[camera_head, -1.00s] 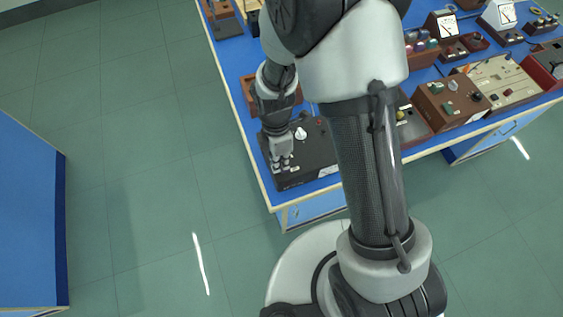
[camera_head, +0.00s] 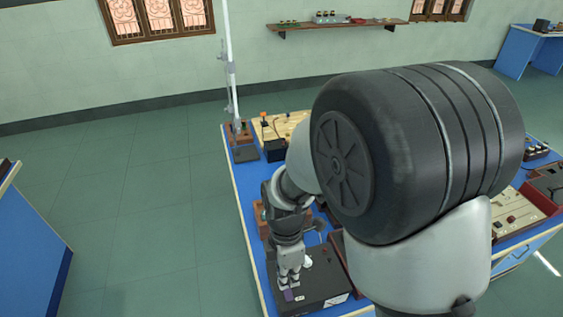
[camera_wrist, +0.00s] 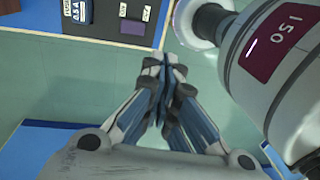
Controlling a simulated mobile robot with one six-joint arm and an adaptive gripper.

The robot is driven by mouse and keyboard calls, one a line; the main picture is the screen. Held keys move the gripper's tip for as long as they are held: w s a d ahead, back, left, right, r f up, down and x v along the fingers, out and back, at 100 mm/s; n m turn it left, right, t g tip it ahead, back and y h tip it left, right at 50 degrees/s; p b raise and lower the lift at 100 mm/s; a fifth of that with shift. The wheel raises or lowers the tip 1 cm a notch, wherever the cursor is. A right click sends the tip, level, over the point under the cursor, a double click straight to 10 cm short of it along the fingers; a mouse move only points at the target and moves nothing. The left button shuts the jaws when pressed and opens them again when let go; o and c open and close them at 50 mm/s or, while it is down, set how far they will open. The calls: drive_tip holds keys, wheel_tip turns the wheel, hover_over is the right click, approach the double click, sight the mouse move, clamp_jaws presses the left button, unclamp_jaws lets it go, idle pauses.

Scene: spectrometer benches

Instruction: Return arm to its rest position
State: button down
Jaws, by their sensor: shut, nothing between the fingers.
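My gripper (camera_head: 290,278) hangs fingers-down at the near left part of the bench, over the black instrument box (camera_head: 328,283) in the head view. In the wrist view the fingertips (camera_wrist: 165,66) meet, with nothing between them. There they show against the green floor, just off the edge of the bench. The labelled black panel (camera_wrist: 108,18) lies beyond the fingertips at the top of that view. I cannot tell the height of the gripper above the box. My own arm covers much of the bench in the head view.
The blue bench top (camera_head: 243,187) holds a tall stand (camera_head: 231,80), a small black box with an orange top (camera_head: 274,150) and a wooden panel device (camera_head: 513,216). Another blue bench (camera_head: 30,235) stands at left. The floor (camera_head: 140,230) between is clear.

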drive_tip(key=s+d+r+m+t+b, duration=0.2)
drive_tip(key=s+d+r+m, duration=0.3)
drive_tip(key=r+m, duration=0.3)
drive_tip(key=s+d+r+m+t+b, duration=0.3)
drive_tip(key=s+d+r+m, duration=0.3)
drive_tip(key=m, duration=0.7)
drive_tip(key=shift+d+r+t, duration=0.35)
drive_tip(key=shift+r+t, duration=0.25)
drive_tip(key=shift+r, duration=0.35)
